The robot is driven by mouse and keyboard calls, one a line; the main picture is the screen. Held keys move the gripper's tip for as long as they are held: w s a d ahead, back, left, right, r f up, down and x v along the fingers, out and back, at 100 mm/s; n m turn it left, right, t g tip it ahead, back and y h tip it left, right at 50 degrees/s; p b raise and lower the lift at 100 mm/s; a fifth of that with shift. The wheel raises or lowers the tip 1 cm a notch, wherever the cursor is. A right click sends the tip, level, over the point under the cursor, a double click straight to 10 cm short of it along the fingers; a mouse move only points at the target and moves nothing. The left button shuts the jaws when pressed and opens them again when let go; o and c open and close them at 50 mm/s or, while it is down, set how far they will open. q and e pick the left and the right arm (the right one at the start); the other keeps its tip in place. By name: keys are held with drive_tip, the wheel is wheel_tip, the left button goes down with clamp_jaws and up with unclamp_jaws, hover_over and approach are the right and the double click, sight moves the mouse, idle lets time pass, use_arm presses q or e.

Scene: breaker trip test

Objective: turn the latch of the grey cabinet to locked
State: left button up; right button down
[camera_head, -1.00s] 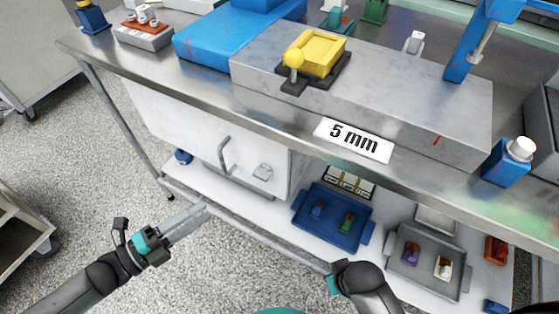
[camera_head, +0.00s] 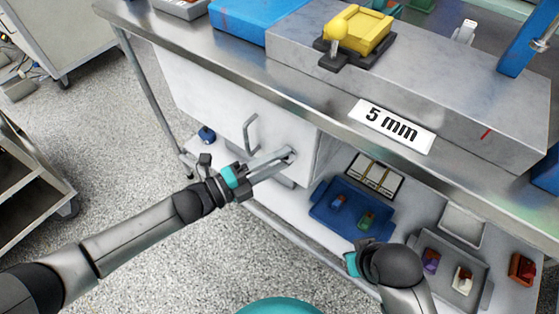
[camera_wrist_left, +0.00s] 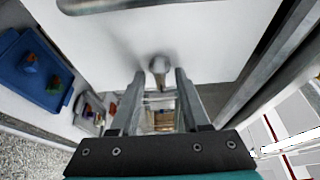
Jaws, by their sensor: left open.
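The grey cabinet (camera_head: 215,105) hangs under the steel bench, with its door shut and a bar handle (camera_head: 251,133) on it. My left gripper (camera_head: 287,157) is open, with its fingertips at the small latch, which they largely cover in the head view. In the left wrist view, the latch (camera_wrist_left: 159,67) shows as a small grey knob on the pale door, between and just beyond the two finger ends (camera_wrist_left: 160,80). I cannot tell whether the fingers touch it, or its exact turn. My right gripper (camera_head: 358,258) is at the lower middle, its fingers hidden.
A blue tray (camera_head: 322,212) and a grey tray (camera_head: 482,290) with small parts lie on the lower shelf, right of the cabinet. The bench edge (camera_head: 345,135) overhangs the door. A grey block with a "5 mm" label (camera_head: 391,126) is on top.

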use_arm(q)
drive_tip(key=shift+w+d, duration=0.15)
drive_tip(key=shift+d, duration=0.05)
clamp_jaws()
idle(0.3)
